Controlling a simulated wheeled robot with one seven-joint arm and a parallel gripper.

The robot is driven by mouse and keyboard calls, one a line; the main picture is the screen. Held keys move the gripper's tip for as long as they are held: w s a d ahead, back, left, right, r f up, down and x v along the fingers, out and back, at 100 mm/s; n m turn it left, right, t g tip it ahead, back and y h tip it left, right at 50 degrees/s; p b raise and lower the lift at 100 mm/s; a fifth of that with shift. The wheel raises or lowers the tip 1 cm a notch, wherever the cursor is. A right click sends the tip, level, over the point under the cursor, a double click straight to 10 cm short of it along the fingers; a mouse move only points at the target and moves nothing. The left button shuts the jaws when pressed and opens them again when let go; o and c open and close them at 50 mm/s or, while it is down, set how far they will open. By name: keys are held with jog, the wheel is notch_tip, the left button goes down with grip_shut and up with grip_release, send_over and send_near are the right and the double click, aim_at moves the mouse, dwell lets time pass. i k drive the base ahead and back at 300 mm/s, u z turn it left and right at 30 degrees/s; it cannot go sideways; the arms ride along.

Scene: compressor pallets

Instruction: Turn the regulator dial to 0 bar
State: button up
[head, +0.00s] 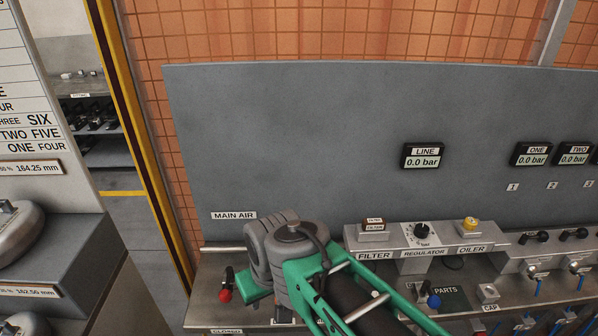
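The regulator dial (421,230) is a small black knob on a white scale plate in the head view. It sits on the grey unit above the label REGULATOR, between the filter and the oiler. The scale marks and the pointer's exact setting are too small to read. The LINE display (422,156) on the panel above reads 0.0 bar. Grey and green arm links, apparently mine, fill the lower middle, left of the dial and apart from it in the picture. My gripper cannot be made out in this view.
A red ball handle (225,295) stands under the MAIN AIR label (234,215). The filter (374,225) and yellow-topped oiler (469,225) flank the dial. ONE (532,154) and TWO (573,154) displays read 0.0 bar.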

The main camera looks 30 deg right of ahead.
aim_at(421, 230)
jog(key=z, duration=1.45)
jog(key=k, duration=0.4)
jog(key=z, duration=0.45)
jog(key=i, duration=0.5)
